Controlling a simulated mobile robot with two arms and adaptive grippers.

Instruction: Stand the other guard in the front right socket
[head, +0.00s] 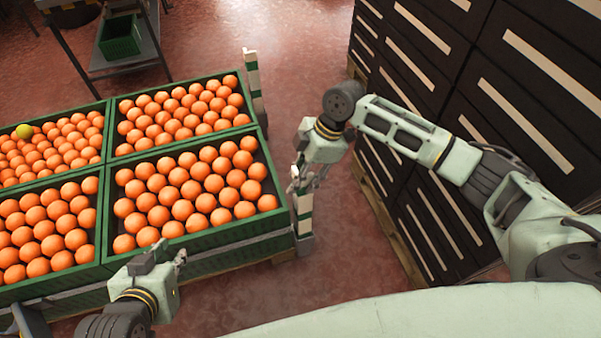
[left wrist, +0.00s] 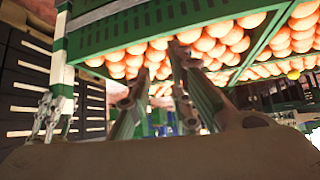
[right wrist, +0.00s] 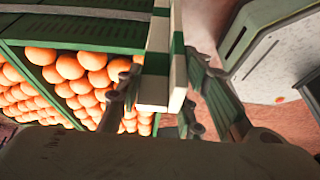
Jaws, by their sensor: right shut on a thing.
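The guard (head: 304,207), an upright white post with green bands, stands at the front right corner of the crates. My right gripper (head: 299,183) is shut on it near its top. The guard shows between the fingers in the right wrist view (right wrist: 155,65) and at the left of the left wrist view (left wrist: 60,50). A grey socket (head: 305,243) shows at its foot; I cannot tell whether the guard is fully seated. Another striped guard (head: 252,80) stands upright at the back right corner. My left gripper (head: 168,252) is open and empty beside the front crate.
Green crates (head: 200,237) full of oranges sit on a wooden pallet (head: 250,278). One yellow-green fruit (head: 24,131) lies in the back left crate. A stack of dark crates (head: 530,75) stands close on the right. Red floor (head: 300,60) is clear between them.

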